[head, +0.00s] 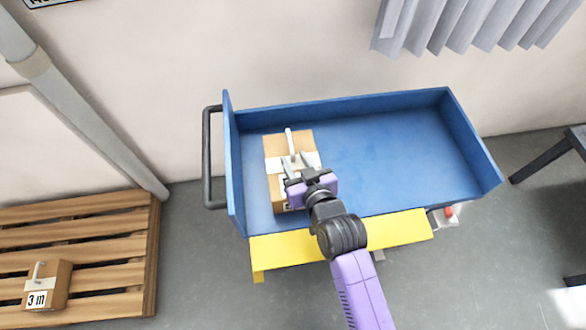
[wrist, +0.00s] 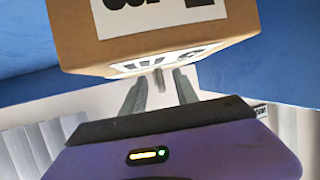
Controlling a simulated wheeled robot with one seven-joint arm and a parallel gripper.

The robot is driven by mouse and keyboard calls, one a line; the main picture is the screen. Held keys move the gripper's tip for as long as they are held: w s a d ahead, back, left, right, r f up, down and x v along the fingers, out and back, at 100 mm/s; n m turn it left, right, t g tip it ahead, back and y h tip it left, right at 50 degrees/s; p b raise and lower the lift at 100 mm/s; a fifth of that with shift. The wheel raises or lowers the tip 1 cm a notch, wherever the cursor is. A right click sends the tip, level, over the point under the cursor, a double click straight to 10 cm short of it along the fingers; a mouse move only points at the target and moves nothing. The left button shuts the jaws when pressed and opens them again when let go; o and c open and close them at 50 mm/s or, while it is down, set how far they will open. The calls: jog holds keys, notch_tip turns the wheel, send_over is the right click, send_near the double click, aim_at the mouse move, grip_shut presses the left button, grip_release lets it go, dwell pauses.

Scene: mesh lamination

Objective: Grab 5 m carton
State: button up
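A brown carton (head: 278,184) with a white band and an upright pale handle (head: 290,142) stands in the left part of the blue cart. Its printed label is mostly hidden behind my gripper, so I cannot read its length. My gripper (head: 298,160) is over the carton, with its two grey fingers apart near the handle. In the wrist view the carton (wrist: 84,38) fills the top, its labels cut off or foreshortened. There the fingers (wrist: 158,82) are spread, with a small grey piece, seemingly the handle, between them and no visible contact.
The blue cart (head: 400,150) has raised walls, a dark push handle (head: 207,160) at left and a yellow front panel (head: 400,228). Its right half is empty. A wooden pallet (head: 110,245) at lower left bears a carton marked 3 m (head: 62,280). A dark table (head: 545,158) stands at right.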

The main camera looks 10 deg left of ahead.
jog(key=shift+w+f, duration=0.1)
jog(key=shift+c, duration=0.3)
grip_shut()
dwell(1.1)
